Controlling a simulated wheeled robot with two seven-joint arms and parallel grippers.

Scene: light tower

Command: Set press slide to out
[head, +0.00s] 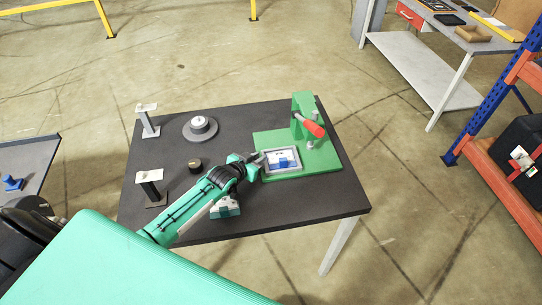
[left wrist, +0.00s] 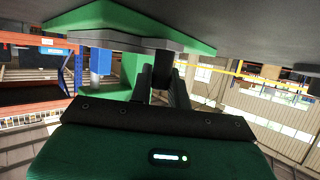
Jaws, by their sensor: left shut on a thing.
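The green press (head: 303,122) stands at the right of the dark table, with a red handle (head: 314,129) on its upright. Its slide (head: 268,174), a grey plate, lies on the green base, with a white and blue piece (head: 283,161) on it. My left gripper (head: 257,160) reaches in from the left and is at the slide's left edge. In the left wrist view, the fingers (left wrist: 163,88) are shut on a small dark part below the grey plate (left wrist: 125,39), seemingly the slide's grip. The contact itself is partly hidden. My right gripper is not in view.
On the dark table (head: 240,118) stand a round grey base with a white top (head: 201,127), a dark knob (head: 194,165) and two posts (head: 148,120). A white and teal block (head: 226,206) lies beside my left arm. The table's front right is clear.

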